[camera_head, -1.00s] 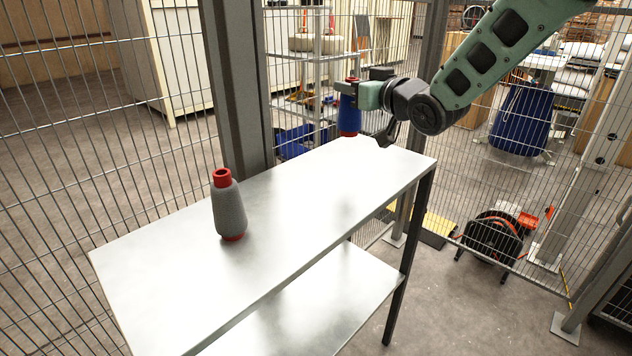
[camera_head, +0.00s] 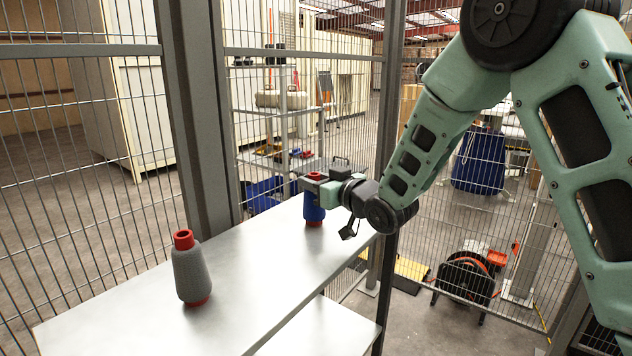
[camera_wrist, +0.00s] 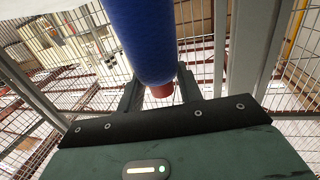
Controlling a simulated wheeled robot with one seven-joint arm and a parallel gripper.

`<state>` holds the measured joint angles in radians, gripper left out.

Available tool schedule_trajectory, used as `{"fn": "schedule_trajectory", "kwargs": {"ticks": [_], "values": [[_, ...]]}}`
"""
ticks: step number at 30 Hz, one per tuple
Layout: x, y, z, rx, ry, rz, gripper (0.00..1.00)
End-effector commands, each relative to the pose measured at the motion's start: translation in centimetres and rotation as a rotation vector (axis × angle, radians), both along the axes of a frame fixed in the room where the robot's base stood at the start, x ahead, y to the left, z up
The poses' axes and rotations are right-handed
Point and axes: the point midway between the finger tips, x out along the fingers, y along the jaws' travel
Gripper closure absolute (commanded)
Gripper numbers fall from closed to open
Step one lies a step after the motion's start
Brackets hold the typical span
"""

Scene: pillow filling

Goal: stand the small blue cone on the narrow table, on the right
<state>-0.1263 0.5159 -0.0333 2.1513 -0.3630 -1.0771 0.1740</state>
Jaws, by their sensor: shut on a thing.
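The small blue cone (camera_head: 314,207), with red ends, is upright at the far right end of the narrow metal table (camera_head: 250,290). My gripper (camera_head: 314,178) is shut on it near its top. The cone's base is at or just above the tabletop; I cannot tell if it touches. In the wrist view the blue cone (camera_wrist: 142,38) runs up from between the fingers of my gripper (camera_wrist: 160,90), its red end (camera_wrist: 162,90) showing between them.
A grey cone (camera_head: 192,275) with red ends stands on the table, nearer and to the left, well apart from the blue one. A wire mesh fence with a thick post (camera_head: 195,110) runs behind the table. The tabletop between the cones is clear.

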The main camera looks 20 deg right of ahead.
Motion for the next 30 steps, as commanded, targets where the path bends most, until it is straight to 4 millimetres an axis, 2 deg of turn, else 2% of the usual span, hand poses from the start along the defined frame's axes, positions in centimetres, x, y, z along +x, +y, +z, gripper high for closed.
{"fn": "schedule_trajectory", "kwargs": {"ticks": [2, 3, 4, 5, 16, 20, 30], "values": [[0.0, 0.0, -0.4, 0.000, -0.001, 0.000, 1.00], [0.0, 0.0, -0.2, 0.000, 0.000, 0.000, 0.53], [0.0, 0.0, -0.2, 0.000, 0.000, 0.000, 0.45], [0.0, 0.0, -0.2, 0.000, 0.000, 0.000, 0.43], [0.0, 0.0, 0.4, 0.000, 0.000, 0.000, 0.43], [-1.8, -0.9, 0.2, 0.000, 0.001, -0.001, 0.43], [-8.3, -3.7, 0.5, 0.000, 0.001, -0.002, 0.43]]}}
